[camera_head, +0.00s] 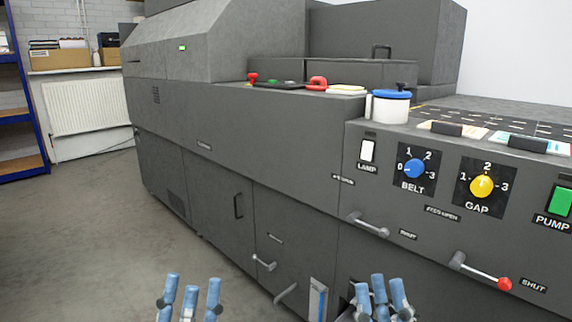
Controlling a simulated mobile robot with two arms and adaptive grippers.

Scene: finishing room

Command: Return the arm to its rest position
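My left gripper (192,292) shows at the bottom of the head view, left of centre. Its blue fingers point up and stand apart, with nothing between them. My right gripper (380,291) shows at the bottom, right of centre, in front of the lower part of the large grey machine (225,165). Its blue fingers also stand apart and hold nothing that I can see. Both grippers look open. Most of both arms is out of the picture, below the frame.
The machine's front carries a lamp switch (367,150), a blue belt knob (414,168), a yellow gap knob (482,186), a green pump switch (562,202) and levers, one red-tipped (503,284). A blue-lidded pot (391,107) stands on top. Floor (85,235) at left is clear.

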